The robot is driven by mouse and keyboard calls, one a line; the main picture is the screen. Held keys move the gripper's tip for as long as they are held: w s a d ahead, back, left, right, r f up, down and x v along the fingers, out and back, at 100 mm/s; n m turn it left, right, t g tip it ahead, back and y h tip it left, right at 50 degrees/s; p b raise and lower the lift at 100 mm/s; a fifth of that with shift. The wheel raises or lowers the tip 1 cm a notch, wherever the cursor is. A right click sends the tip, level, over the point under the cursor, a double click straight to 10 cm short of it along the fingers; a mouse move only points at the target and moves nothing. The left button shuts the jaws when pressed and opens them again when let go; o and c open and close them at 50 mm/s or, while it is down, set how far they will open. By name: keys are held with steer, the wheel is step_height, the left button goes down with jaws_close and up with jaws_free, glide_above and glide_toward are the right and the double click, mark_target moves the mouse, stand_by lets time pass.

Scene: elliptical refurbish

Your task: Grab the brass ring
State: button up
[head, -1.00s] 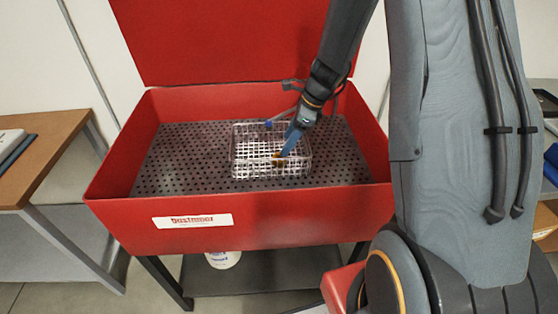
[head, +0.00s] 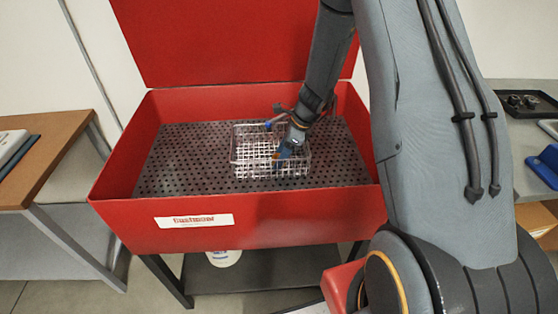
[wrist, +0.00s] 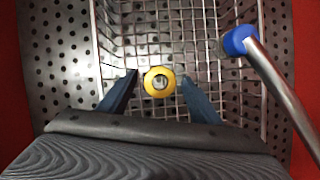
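The brass ring (wrist: 159,81) is a small yellow ring in the wire basket (head: 243,171), seen from above in the wrist view. My gripper (wrist: 158,82) is open, with one blue finger on each side of the ring and a visible gap to both. In the head view my gripper (head: 277,160) reaches down into the basket. The ring is mostly hidden there; a small orange-yellow spot shows by the fingertips. I cannot tell how high the fingertips are above the basket floor.
The basket stands on the perforated floor (head: 190,160) of a red washer tub (head: 130,228) with its lid raised. A metal spout with a blue tip (wrist: 240,40) hangs over the basket's right side in the wrist view. A wooden table (head: 50,160) is at left.

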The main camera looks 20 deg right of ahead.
steer(key=c, duration=1.3)
steer(key=shift+r, duration=0.1)
